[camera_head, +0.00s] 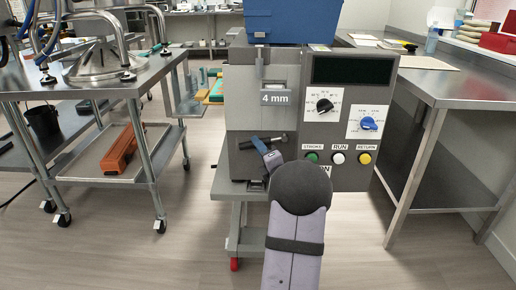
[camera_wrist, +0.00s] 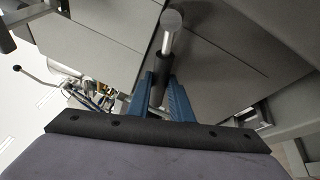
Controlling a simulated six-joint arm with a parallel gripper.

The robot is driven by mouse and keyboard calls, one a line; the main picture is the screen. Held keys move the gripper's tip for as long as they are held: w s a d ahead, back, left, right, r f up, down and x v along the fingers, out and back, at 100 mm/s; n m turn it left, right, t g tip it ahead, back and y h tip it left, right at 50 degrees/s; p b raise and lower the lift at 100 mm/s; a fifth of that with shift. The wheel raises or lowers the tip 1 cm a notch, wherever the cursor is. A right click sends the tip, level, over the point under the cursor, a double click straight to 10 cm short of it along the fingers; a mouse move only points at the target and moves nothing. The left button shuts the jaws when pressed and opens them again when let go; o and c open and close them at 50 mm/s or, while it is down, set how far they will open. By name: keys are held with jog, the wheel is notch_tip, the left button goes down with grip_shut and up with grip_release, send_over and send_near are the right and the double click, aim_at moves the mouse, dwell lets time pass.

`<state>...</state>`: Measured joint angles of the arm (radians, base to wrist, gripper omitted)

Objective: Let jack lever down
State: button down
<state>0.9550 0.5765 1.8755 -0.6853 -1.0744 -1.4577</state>
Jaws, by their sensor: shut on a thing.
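The jack lever (camera_head: 279,139) is a short dark rod that sticks out at the lower front of the grey depositor (camera_head: 240,120). The lever looks close to level in the head view. My wrist hides part of the depositor's lower front and its base.
The control panel with knobs and the green, white and yellow buttons (camera_head: 338,158) is just right of the lever. A blue hopper (camera_head: 290,22) tops the machine. A steel cart (camera_head: 90,85) stands at left and a steel table (camera_head: 450,88) at right. Open floor lies in front.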

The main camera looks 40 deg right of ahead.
jog(key=s+d+f+n+g+b, duration=0.4)
jog(key=n+b, duration=0.3)
jog(key=n, duration=0.3)
jog(key=shift+s+d+f+g, duration=0.3)
jog(key=shift+d+f+g, duration=0.05)
jog(key=shift+f+g, duration=0.25)
jog(key=c, duration=1.9)
grip_release()
jog(key=shift+o, duration=0.2)
jog(key=shift+a+f, duration=0.2)
jog(key=shift+f, duration=0.1)
jog(key=shift+s, duration=0.1)
